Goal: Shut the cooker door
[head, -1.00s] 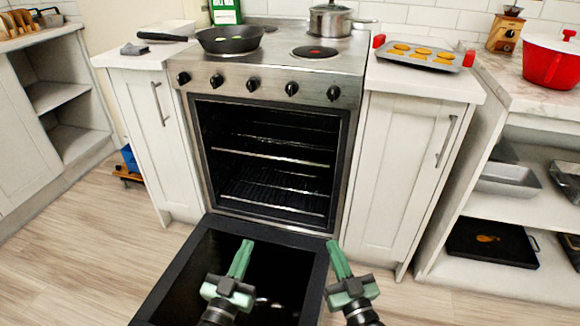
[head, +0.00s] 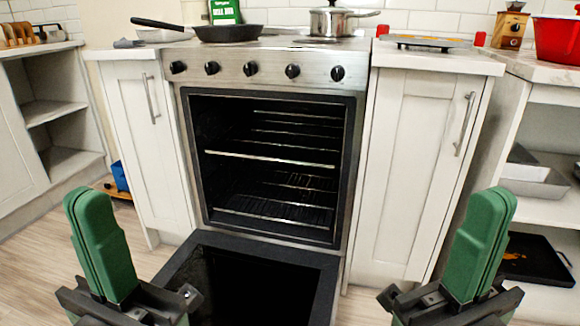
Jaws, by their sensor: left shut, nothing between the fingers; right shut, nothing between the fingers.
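The cooker (head: 262,70) stands in the middle of the head view. Its oven cavity (head: 270,165) is uncovered, with wire racks inside. The cooker door (head: 300,256) is swung down and open in front, its dark inner side facing up; its near edge is out of view. My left gripper (head: 88,200) is shut and empty, raised to the left of the door. My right gripper (head: 492,200) is shut and empty, raised to the right of the door, in front of the right cabinet. Neither appears to touch the door.
White cabinets flank the cooker on the left (head: 150,145) and right (head: 418,165). A frying pan (head: 229,33) and a pot (head: 331,21) sit on the hob. Open shelving with a black tray (head: 535,260) stands at the far right. Wooden floor (head: 45,245) shows at the left.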

